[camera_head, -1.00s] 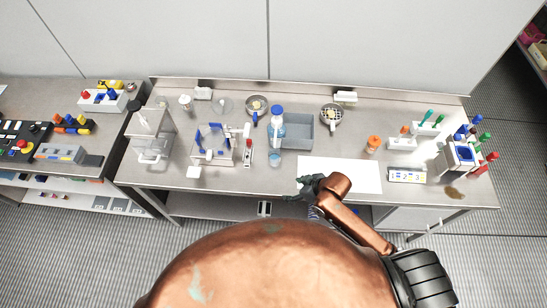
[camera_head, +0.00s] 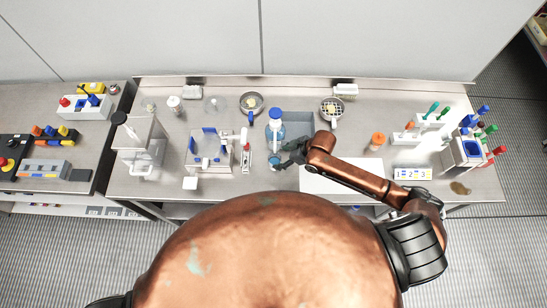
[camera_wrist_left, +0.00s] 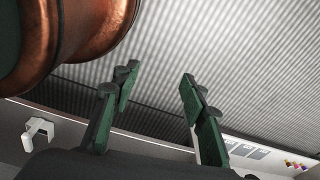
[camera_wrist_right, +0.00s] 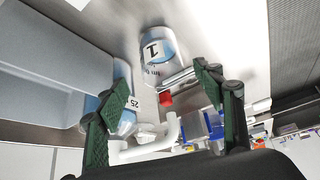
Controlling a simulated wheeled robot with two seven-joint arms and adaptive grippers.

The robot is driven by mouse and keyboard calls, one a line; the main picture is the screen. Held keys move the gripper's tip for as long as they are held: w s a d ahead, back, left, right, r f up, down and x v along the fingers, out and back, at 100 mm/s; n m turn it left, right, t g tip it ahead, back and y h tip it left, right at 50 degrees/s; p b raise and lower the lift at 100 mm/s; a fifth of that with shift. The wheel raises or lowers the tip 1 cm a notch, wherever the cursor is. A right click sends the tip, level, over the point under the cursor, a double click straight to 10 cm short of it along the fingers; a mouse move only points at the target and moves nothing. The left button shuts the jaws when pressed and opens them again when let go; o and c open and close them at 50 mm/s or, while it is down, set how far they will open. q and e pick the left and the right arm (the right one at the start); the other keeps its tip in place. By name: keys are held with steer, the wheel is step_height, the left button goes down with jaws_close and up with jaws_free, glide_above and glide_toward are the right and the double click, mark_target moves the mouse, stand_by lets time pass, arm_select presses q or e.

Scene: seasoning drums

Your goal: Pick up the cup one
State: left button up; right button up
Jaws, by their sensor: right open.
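Cup one, a small clear beaker with blue contents (camera_head: 273,162), stands near the front of the bench, left of my right gripper (camera_head: 286,156). In the right wrist view the cup (camera_wrist_right: 162,48) shows a black "1" on a white label, ahead of and between the spread fingers (camera_wrist_right: 164,82). My right gripper is open and empty; from the head view I cannot tell whether a finger touches the cup. My left gripper (camera_wrist_left: 158,78) is open and empty, pointing over the floor, and is outside the head view.
A blue-capped bottle (camera_head: 275,130) stands just behind the cup, beside a grey bin (camera_head: 298,122). A red-and-white stand (camera_head: 246,160) and a blue-and-white rack (camera_head: 208,168) are to the left. A white sheet (camera_head: 345,178) lies right, under my right arm.

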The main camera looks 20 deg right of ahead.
mark_target(274, 160)
steer(key=x, duration=0.1)
steer(key=p+x, duration=0.1)
steer(key=x, duration=0.1)
steer(key=shift+s+a+r, duration=0.1)
steer(key=shift+a+r, duration=0.05)
steer(key=shift+a, duration=0.1)
steer(key=shift+x, duration=1.2)
steer(key=shift+f, duration=0.5)
steer(key=c, duration=1.2)
arm_select(q)
steer(key=shift+s+r, duration=0.35)
steer(key=shift+s, duration=0.2)
steer(key=shift+s+r, duration=0.3)
steer(key=shift+s, duration=0.25)
arm_select(e)
steer(key=shift+c, duration=0.8)
